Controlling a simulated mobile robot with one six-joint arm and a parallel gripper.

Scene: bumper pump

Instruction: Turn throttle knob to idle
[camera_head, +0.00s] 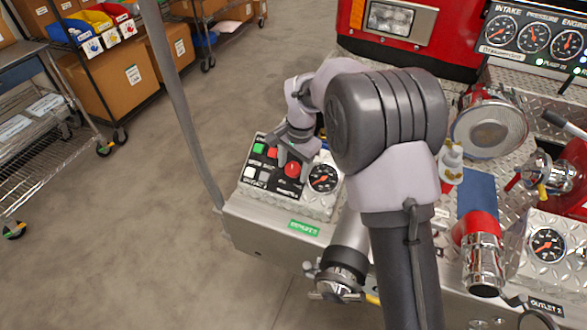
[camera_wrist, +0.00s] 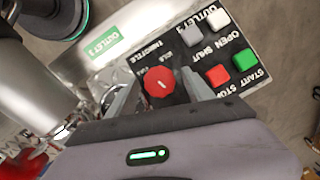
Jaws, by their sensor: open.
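The throttle knob (camera_wrist: 160,81) is red and round, with a short white mark on its face. It sits on the black labelled panel (camera_wrist: 218,48). The word IDLE is printed upside down near it in the wrist view, and I cannot tell exactly where the mark points. My gripper (camera_wrist: 161,92) is open, with one finger on each side of the knob; I cannot tell whether they touch it. In the head view the knob (camera_head: 292,169) shows just below my gripper (camera_head: 286,154), and my arm covers part of the area beside it.
Green (camera_wrist: 240,55), red (camera_wrist: 217,75), white (camera_wrist: 217,21) and grey (camera_wrist: 192,53) buttons share the panel with the knob. A round gauge (camera_head: 323,178) is close to the right of the knob in the head view. Chrome fittings (camera_head: 340,276) stick out below the panel.

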